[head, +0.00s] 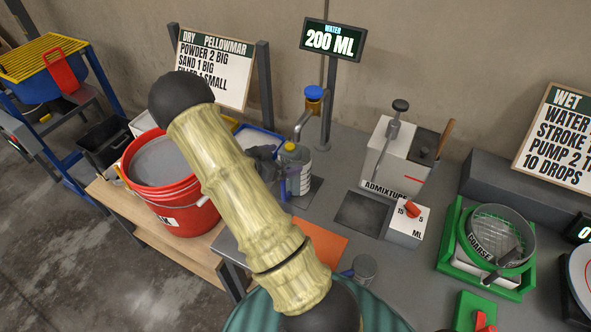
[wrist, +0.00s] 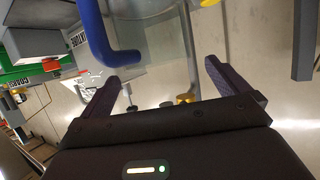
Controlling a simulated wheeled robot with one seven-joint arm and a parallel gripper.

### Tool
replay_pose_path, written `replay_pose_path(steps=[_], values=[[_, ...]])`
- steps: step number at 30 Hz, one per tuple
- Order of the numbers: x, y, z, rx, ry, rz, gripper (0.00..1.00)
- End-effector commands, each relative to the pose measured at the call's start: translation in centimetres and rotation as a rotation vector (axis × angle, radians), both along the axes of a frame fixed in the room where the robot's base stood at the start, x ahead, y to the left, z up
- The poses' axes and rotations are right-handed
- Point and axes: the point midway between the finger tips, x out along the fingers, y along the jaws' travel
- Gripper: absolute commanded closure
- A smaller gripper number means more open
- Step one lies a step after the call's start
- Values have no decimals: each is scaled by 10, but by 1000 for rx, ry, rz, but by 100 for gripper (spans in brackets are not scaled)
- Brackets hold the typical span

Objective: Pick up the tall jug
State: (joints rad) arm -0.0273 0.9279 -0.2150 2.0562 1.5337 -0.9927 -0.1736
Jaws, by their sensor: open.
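The tall jug (head: 302,178) is clear, with a blue handle, and stands upright on the grey bench below the water tap in the head view. In the wrist view its blue handle (wrist: 97,30) is large at the upper left, and its see-through body (wrist: 165,50) shows beyond the finger gap. My gripper (wrist: 160,82) is open with nothing between its fingers, facing the jug at close range. I cannot tell if a finger touches it. In the head view my arm covers much of the area left of the jug.
A red bucket (head: 160,172) stands left of my arm. The tap (head: 300,122) rises behind the jug. The admixture dispenser (head: 398,158) is to its right, with a dark square pad (head: 361,213) in front. A small metal cup (head: 363,268) stands nearer on the bench.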

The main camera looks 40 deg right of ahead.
Motion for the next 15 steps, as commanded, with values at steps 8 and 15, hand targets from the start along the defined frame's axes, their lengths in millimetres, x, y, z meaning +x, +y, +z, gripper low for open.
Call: replay_pose_path(steps=[8,15], values=[[0,-6,-3,0,0,1,0],[-1,-13,-4,-1,0,-1,0]])
